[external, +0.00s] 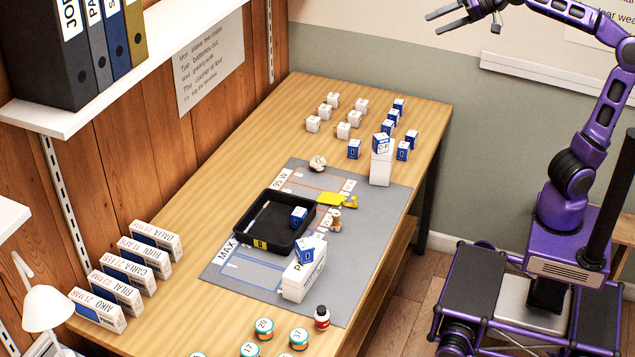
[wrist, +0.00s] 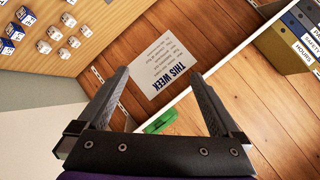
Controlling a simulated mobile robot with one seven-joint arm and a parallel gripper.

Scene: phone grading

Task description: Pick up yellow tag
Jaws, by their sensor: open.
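The yellow tag (external: 335,199) lies on the grey mat (external: 365,245), just beyond the right back corner of the black tray (external: 243,236). A small whitish piece (external: 335,217) lies just in front of it. My gripper (external: 435,24) is high at the top right of the external view, beyond the table and far from the tag. In the wrist view my gripper (wrist: 160,76) has its two fingers wide apart with nothing between them. The tag does not show in the wrist view.
Several small boxes stand at the table's back. Labelled boxes (external: 122,290) line the left wall, below a binder shelf (external: 150,75).

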